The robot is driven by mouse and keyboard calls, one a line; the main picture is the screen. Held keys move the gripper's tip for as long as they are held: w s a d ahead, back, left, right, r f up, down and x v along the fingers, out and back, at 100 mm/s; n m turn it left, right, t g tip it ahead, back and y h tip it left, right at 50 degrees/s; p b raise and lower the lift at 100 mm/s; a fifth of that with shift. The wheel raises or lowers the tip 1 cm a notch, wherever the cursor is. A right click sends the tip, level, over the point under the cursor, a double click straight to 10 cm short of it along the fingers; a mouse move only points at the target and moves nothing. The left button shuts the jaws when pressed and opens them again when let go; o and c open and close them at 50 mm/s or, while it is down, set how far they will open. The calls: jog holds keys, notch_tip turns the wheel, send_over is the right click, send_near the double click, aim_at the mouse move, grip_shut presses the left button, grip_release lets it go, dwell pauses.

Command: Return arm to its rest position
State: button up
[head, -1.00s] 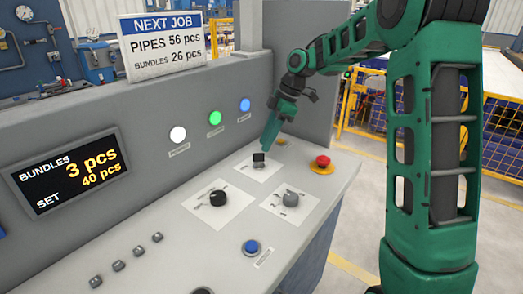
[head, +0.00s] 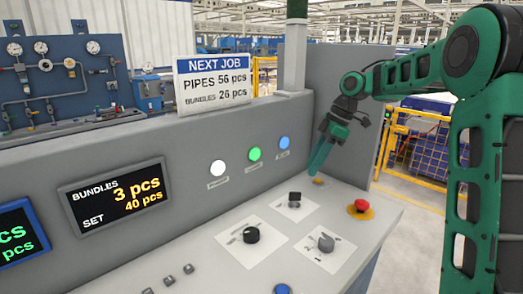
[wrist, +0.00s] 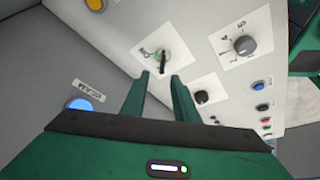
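My gripper (head: 320,158) hangs above the far part of a grey control panel (head: 230,262) in the head view, with its green fingers pointing down. Its tips are apart from a black selector switch (head: 294,199) on a white plate. In the wrist view my gripper (wrist: 161,76) has a gap between its two fingers and holds nothing. The black selector switch (wrist: 163,60) shows just past the fingertips there. My arm is bent, reaching in from the right of the head view.
The panel carries a black knob (head: 251,235), a grey knob (head: 326,243), a red emergency button (head: 361,207) and white, green and blue lamps. A display (head: 115,195) reads 3 pcs of 40 pcs. A sign (head: 214,82) stands on the panel's upper ledge. Yellow railing (head: 413,150) stands at right.

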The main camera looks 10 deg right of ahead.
jog(key=s+d+f+m+h, duration=0.1)
jog(key=s+d+m, duration=0.3)
jog(key=s, duration=0.9)
jog(key=s+d+f+m+h, duration=0.1)
jog(key=s+d+f+m, duration=0.3)
jog(key=s+m, duration=0.6)
jog(key=s+d+f+m+g+h, duration=0.1)
jog(key=s+m, duration=0.7)
jog(key=s, duration=0.9)
jog(key=d+f+h, duration=0.1)
jog(key=d+f, duration=0.1)
jog(key=d, duration=0.1)
jog(key=shift+d+f, duration=0.15)
jog(key=shift+d, duration=0.15)
